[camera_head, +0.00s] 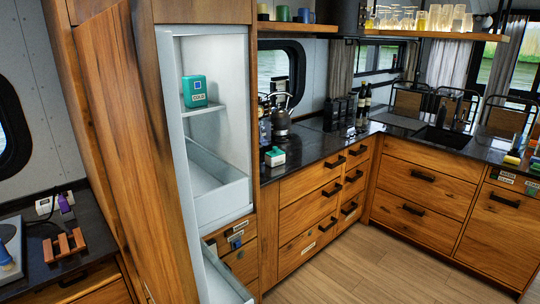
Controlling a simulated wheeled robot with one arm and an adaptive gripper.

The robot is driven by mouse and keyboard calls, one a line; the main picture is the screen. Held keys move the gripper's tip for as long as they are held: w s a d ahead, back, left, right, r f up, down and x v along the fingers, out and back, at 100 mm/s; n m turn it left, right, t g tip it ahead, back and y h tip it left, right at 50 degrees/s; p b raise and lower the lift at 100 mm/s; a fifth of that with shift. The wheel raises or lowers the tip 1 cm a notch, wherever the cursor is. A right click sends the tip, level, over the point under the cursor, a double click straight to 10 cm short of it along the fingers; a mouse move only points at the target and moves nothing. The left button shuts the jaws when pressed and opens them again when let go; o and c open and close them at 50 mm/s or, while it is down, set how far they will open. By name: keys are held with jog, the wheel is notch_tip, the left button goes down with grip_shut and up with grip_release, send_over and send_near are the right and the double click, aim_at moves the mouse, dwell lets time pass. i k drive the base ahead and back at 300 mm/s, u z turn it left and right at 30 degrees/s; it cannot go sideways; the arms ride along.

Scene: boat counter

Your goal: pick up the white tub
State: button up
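A small white tub-like container with a green top (275,157) stands on the dark counter just right of the open fridge. It is small in the picture, and I cannot tell for sure that it is the white tub. A small white object (44,206) also lies on the left counter, too small to make out. My gripper is not in view.
The open fridge (206,55) holds a teal box (194,91) on its shelf. A kettle (281,122) and dark bottles stand behind the container. A wooden rack (64,245) sits on the left counter. The wooden floor (355,262) is clear.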

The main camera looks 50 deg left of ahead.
aim_at(278, 160)
jog(key=u, duration=0.35)
jog(key=i, duration=1.75)
jog(key=u, duration=1.25)
jog(key=i, duration=1.15)
jog(key=u, duration=1.65)
jog(key=i, duration=0.5)
jog(key=u, duration=0.3)
